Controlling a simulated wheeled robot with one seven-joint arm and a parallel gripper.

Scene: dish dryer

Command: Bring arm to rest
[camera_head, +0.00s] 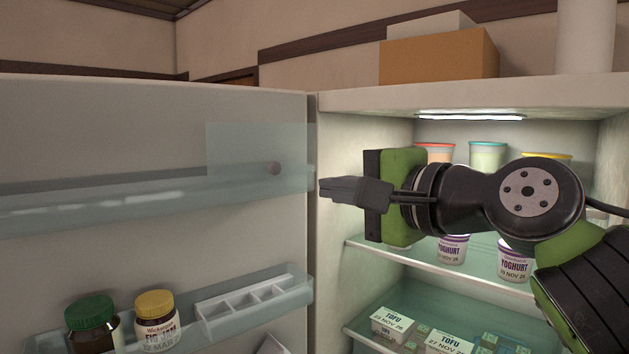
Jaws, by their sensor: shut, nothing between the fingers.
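My gripper (328,189) is in the head view, in front of the open fridge. Its fingers are shut with nothing between them and point left, toward the inside of the open fridge door (150,250). The fingertips appear near the door's hinge-side edge; I cannot tell the exact gap. My black and green arm reaches in from the lower right and hides part of the fridge interior.
The fridge shelves hold yoghurt pots (452,248) and tofu packs (393,323). Lidded tubs (487,155) stand on the upper shelf. Door racks hold a green-lidded jar (92,322), a jam jar (157,317) and a white tray (245,303). Boxes (438,55) sit on top.

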